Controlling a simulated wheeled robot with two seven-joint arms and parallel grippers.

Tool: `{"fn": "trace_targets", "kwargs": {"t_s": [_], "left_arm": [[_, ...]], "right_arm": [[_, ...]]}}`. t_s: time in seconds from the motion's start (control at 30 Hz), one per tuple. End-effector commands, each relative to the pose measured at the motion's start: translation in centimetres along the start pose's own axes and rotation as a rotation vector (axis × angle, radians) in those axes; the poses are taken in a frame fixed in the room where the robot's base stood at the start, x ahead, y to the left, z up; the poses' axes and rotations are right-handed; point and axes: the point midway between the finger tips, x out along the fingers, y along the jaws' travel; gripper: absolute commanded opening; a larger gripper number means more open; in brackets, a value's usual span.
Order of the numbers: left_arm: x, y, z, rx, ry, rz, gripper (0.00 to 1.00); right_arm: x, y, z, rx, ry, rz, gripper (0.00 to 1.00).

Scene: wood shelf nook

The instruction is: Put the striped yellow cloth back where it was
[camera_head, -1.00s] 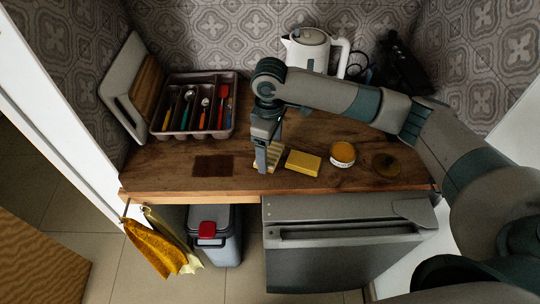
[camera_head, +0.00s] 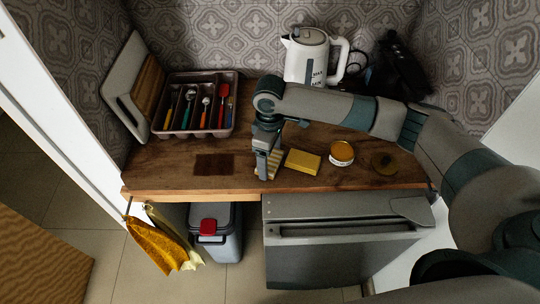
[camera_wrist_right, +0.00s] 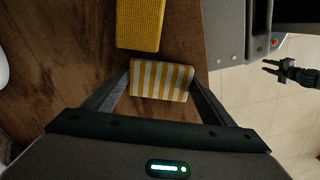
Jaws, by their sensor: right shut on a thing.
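The yellow-and-white striped cloth (camera_head: 271,165) is a small folded block near the counter's front edge, left of a plain yellow block (camera_head: 302,162). My right gripper (camera_head: 263,177) points down over it and partly hides it. In the right wrist view the striped cloth (camera_wrist_right: 161,81) sits between the two fingers, which touch its sides. I cannot tell whether it rests on the wood or is just above it. A dark brown rectangular patch (camera_head: 214,164) lies flat on the counter to the left. My left gripper (camera_wrist_right: 273,68) shows small in the right wrist view, fingers apart and empty.
A cutlery tray (camera_head: 236,115), a kettle (camera_head: 305,62), an open round tin (camera_head: 342,153) and a round lid (camera_head: 384,163) stand on the wooden counter (camera_head: 165,165). Yellow cloths (camera_head: 160,245) hang at the left front, beside a grey bin (camera_head: 226,240). Wood around the dark patch is clear.

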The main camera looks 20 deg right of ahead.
Motion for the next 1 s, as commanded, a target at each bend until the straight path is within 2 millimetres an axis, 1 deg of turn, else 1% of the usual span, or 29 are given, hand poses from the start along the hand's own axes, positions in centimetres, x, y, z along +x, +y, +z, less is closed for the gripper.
{"fn": "trace_targets", "kwargs": {"t_s": [0.13, 0.17, 0.2, 0.23, 0.53, 0.67, 0.87, 1.0], "left_arm": [[-0.1, -0.1, 0.0, 0.0, 0.0, -0.001, 0.31], [-0.1, -0.1, 0.0, 0.0, 0.0, -0.001, 0.31], [-0.1, -0.1, 0.0, 0.0, 0.0, -0.001, 0.31], [-0.1, -0.1, 0.0, 0.0, 0.0, -0.001, 0.31], [-0.1, -0.1, 0.0, 0.001, 0.0, -0.001, 0.31], [0.1, -0.1, 0.0, 0.001, 0.0, 0.0, 0.31], [0.9, 0.0, 0.1, 0.001, 0.0, 0.0, 0.31], [1.6, 0.0, 0.1, 0.001, 0.0, 0.0, 0.31]], "right_arm": [[0.2, 0.0, 0.0, 0.0, 0.0, 0.0, 0.59], [0.2, 0.0, 0.0, 0.0, 0.001, 0.0, 0.82], [0.2, 0.0, 0.0, 0.0, 0.001, 0.0, 0.92], [0.2, 0.0, 0.0, 0.0, 0.001, 0.0, 0.96], [0.2, 0.0, 0.0, 0.0, 0.001, 0.0, 0.96], [-0.2, 0.0, -0.1, 0.0, 0.001, 0.0, 0.96], [-1.9, 0.1, -0.1, -0.001, 0.004, 0.002, 0.96], [-4.1, 0.1, -0.2, 0.0, 0.005, 0.002, 0.96]]}}
